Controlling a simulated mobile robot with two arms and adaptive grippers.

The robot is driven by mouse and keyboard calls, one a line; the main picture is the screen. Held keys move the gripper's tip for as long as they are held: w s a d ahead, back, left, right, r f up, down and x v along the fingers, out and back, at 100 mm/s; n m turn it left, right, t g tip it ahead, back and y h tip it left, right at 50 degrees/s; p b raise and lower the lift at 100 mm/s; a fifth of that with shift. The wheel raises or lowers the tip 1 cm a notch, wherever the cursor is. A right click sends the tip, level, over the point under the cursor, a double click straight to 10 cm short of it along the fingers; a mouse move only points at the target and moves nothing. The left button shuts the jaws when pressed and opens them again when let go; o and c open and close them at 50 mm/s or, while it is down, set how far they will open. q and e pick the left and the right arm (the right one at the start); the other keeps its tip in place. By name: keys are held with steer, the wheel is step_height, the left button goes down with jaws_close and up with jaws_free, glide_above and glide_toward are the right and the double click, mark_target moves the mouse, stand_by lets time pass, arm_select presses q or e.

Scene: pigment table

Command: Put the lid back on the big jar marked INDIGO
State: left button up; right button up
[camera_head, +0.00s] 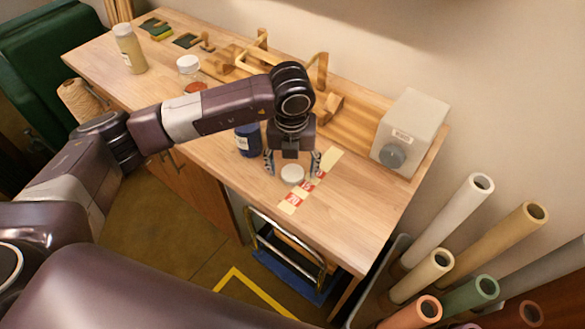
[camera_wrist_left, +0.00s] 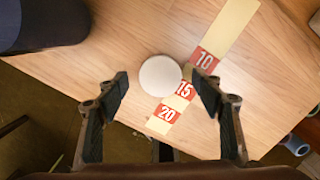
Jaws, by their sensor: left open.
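A round white lid (camera_head: 292,174) lies flat on the wooden table near the front edge, next to a strip with red number marks. In the left wrist view the lid (camera_wrist_left: 160,75) shows between and slightly beyond the fingertips. My left gripper (camera_head: 292,163) points down over the lid with its fingers open and empty; the gripper (camera_wrist_left: 161,88) has a clear gap on both sides of the lid. A dark blue jar (camera_head: 248,141) stands just left of the gripper, partly hidden by my arm, its label unreadable. It also shows at the wrist view's upper left (camera_wrist_left: 45,22). My right gripper is not in view.
A number strip (camera_head: 291,203) runs beside the lid. A grey box with a knob (camera_head: 412,133) stands at the right. Wooden racks (camera_head: 318,72) line the back. The table's front right is clear.

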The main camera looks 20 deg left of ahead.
mark_target(293, 173)
arm_select(q)
steer(key=shift+f, duration=0.45)
steer(key=c, duration=0.9)
steer(key=shift+w+r, duration=0.1)
steer(key=shift+r, duration=0.05)
step_height(293, 173, up, 20)
steer(key=b, duration=0.3)
steer(key=shift+b, duration=0.35)
